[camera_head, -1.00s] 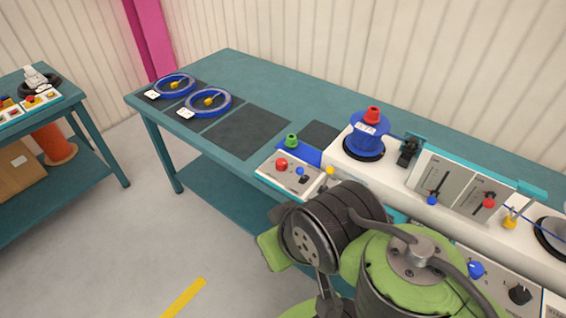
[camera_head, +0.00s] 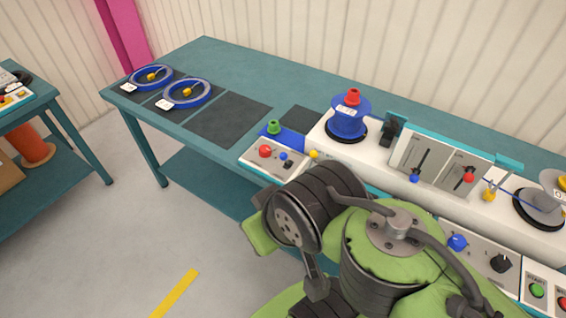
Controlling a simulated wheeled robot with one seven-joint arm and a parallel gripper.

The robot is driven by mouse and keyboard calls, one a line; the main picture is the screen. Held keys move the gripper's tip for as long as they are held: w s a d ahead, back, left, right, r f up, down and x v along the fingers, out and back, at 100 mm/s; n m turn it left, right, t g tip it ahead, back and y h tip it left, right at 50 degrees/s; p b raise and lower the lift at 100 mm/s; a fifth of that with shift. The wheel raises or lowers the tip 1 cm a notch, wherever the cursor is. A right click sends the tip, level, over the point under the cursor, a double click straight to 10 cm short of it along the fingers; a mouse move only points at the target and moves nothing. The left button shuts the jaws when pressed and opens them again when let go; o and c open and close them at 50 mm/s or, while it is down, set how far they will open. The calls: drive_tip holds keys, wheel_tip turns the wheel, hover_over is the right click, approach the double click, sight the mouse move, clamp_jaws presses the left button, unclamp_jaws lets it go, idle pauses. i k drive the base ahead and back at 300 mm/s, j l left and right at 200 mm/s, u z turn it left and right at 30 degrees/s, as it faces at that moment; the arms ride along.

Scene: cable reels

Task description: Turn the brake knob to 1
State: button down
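The machine's front panel (camera_head: 473,262) is at the lower right, partly hidden behind my arm. It carries a blue knob (camera_head: 457,242) and a black knob (camera_head: 501,263). Their labels are too small to read, so I cannot tell which is the brake knob or where either one points. My green and dark grey arm fills the lower middle. My gripper does not show, and nothing is seen touching the knobs.
A button panel with a green button (camera_head: 537,290) and a red one is at the right edge. Above are slider plates (camera_head: 437,164), a blue reel (camera_head: 348,119) and a grey reel (camera_head: 543,200). A control box (camera_head: 275,160) sits left. Floor at lower left is clear.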

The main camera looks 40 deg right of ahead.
sight(264, 150)
drive_tip(key=i+j, duration=0.25)
drive_tip(key=i, duration=0.25)
drive_tip(key=i+j+z, duration=0.1)
drive_tip(key=i+j, duration=0.15)
drive_tip(key=i, duration=0.2)
